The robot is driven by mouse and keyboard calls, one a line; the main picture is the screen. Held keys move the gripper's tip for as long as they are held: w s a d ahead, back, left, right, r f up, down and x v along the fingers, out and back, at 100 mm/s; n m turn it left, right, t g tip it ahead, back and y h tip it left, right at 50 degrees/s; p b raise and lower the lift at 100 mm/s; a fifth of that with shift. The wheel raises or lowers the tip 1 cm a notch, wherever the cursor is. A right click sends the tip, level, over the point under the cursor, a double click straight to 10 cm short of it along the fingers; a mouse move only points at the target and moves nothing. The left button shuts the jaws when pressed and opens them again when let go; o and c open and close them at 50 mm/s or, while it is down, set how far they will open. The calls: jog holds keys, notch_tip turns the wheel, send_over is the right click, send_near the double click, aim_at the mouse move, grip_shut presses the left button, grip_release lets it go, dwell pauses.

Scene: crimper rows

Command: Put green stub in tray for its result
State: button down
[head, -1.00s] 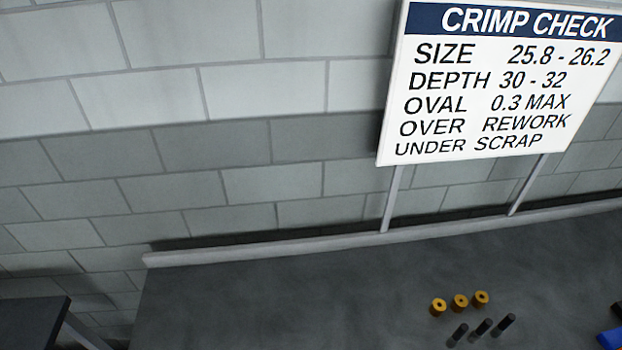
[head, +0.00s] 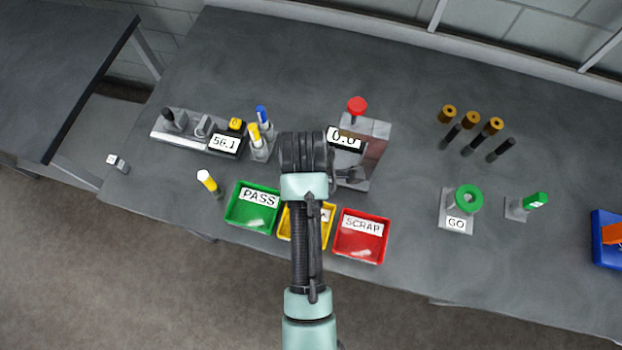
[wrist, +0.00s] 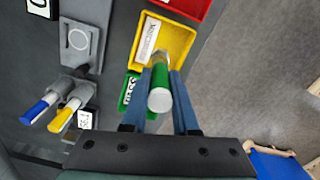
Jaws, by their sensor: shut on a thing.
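In the wrist view my gripper (wrist: 163,75) is shut on the green stub (wrist: 161,88), which has a pale end towards the camera. The stub's far end lies over the near part of the yellow tray (wrist: 183,42); I cannot tell its height above it. In the head view my arm covers the gripper, the stub and part of the yellow tray (head: 329,238) and its label. The green PASS tray (head: 246,218) is to its left and the red SCRAP tray (head: 361,246) to its right.
A gauge reading 0.0 (head: 366,150) stands behind the trays. A rack holds blue and yellow stubs (head: 258,124); a gauge reading 56.1 (head: 178,126) is left of it. A white-and-yellow piece (head: 208,184) stands left of PASS. A GO ring (head: 469,198) stands right.

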jog(key=shift+f, duration=0.9)
jog(key=shift+f+p, duration=0.35)
jog(key=shift+f, duration=1.75)
jog(key=c, duration=0.7)
grip_release()
jog(key=shift+f, duration=0.15)
notch_tip(320, 180, up, 11)
jog(key=shift+r, duration=0.2)
jog(key=shift+r+p, duration=0.35)
jog(key=shift+r, duration=0.2)
